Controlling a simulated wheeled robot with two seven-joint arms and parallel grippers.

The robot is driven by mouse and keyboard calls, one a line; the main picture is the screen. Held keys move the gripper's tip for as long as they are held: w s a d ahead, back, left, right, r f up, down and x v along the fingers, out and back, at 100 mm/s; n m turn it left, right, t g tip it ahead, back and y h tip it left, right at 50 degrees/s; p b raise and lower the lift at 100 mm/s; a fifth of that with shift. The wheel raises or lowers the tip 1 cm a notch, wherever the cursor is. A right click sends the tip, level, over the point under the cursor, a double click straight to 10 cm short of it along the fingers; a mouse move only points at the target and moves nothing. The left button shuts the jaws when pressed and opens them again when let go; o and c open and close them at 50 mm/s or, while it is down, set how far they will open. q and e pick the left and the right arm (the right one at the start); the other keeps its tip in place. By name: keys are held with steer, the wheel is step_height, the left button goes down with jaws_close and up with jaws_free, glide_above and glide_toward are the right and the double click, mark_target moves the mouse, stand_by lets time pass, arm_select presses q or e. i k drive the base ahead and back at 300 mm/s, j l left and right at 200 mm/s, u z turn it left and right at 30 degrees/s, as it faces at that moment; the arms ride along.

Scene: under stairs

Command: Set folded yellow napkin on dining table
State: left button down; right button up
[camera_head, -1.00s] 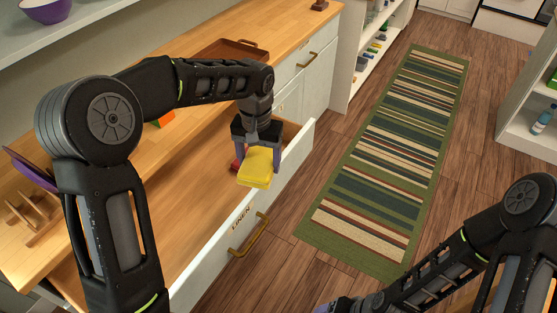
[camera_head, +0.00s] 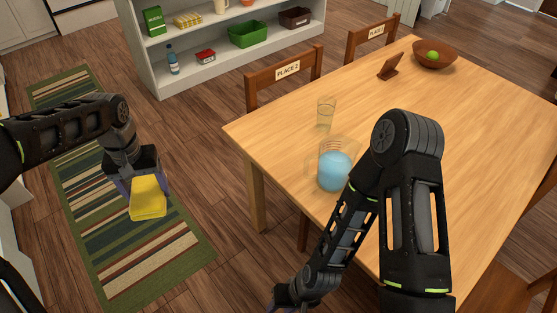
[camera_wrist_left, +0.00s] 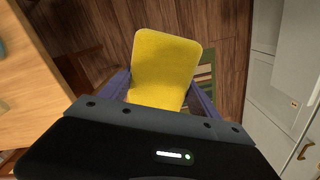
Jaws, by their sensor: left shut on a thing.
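The folded yellow napkin (camera_head: 148,198) is held by my left gripper (camera_head: 140,183) over the floor and striped rug, left of the table. In the left wrist view the napkin (camera_wrist_left: 165,68) sits between the two purple fingers of the shut left gripper (camera_wrist_left: 158,95). The wooden dining table (camera_head: 460,120) fills the right of the head view, apart from the napkin. My right gripper (camera_head: 285,303) is at the bottom edge of the head view, partly cut off; its fingers are barely visible.
A glass (camera_head: 326,113) and a jug of blue liquid (camera_head: 335,168) stand near the table's left edge. A small wooden stand (camera_head: 391,67) and a bowl (camera_head: 434,55) are at the far end. Chairs, one labelled PLACE 2 (camera_head: 288,70), line the far side. A shelf (camera_head: 215,62) stands behind.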

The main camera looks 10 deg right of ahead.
mark_target(449, 215)
steer(key=l+z, duration=0.1)
steer(key=z, duration=2.6)
steer(key=i+l, duration=0.55)
steer(key=i, duration=0.1)
